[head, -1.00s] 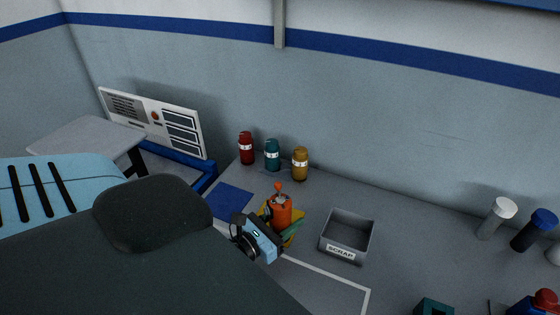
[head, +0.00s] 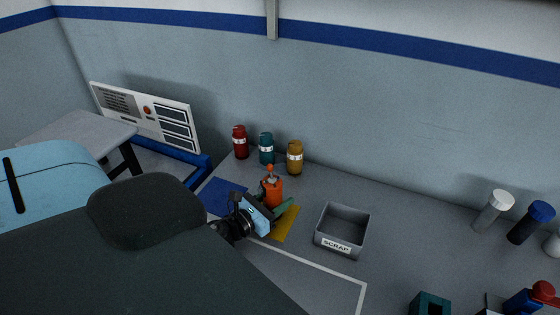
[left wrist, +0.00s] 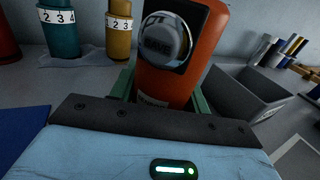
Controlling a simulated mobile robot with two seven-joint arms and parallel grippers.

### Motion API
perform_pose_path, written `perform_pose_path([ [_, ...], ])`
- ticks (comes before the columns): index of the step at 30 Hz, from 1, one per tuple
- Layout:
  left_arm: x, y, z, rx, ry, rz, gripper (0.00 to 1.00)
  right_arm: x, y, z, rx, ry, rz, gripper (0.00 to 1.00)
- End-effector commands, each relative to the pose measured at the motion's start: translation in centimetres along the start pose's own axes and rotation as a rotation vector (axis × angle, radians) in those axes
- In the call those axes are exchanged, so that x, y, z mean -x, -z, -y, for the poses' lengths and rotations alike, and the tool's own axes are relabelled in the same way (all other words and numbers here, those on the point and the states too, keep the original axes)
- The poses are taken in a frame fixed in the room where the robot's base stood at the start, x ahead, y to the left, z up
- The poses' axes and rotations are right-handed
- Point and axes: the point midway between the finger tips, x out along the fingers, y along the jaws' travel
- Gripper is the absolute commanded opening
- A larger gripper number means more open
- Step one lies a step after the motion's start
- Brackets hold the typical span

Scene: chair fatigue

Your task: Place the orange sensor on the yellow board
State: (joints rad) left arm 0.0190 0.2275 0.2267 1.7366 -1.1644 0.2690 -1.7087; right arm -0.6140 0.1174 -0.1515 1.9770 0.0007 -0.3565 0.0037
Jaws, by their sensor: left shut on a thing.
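The orange sensor (head: 272,191) is an upright orange cylinder with a small orange knob on top in the head view. It fills the middle of the left wrist view (left wrist: 178,75), with a round glossy face towards the camera. My left gripper (head: 275,206) is shut on it, with green fingers on both sides of its body. The yellow board (head: 288,224) lies flat on the table, partly hidden behind the gripper. The sensor appears just behind and left of the board's visible part. I cannot tell whether its base touches anything. My right gripper is not in view.
A blue board (head: 222,194) lies left of the sensor. Red (head: 240,143), teal (head: 266,149) and ochre (head: 295,158) canisters stand behind it. A grey SCRAP bin (head: 342,231) stands to the right. Bare table lies between the bin and the white-capped cylinder (head: 493,210).

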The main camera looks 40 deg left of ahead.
Motion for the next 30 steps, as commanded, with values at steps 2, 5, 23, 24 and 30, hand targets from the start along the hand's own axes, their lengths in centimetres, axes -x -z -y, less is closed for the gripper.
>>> perform_pose_path([
  [2, -0.03, 0.14, -0.01, 0.0, 0.0, 0.002, 0.21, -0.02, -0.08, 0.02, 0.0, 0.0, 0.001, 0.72],
  [5, -0.06, -0.01, -0.01, -0.001, 0.0, 0.004, 0.21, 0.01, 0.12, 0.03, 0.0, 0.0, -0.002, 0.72],
  [23, -0.05, 0.27, 0.01, -0.001, 0.0, 0.003, 0.68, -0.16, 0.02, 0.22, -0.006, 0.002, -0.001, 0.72],
  [24, -0.04, 0.27, 0.0, -0.001, 0.0, 0.003, 0.68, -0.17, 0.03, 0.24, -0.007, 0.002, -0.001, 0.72],
  [30, -0.07, -0.07, 0.0, -0.001, 0.0, 0.005, 0.68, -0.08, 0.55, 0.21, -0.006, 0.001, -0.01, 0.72],
])
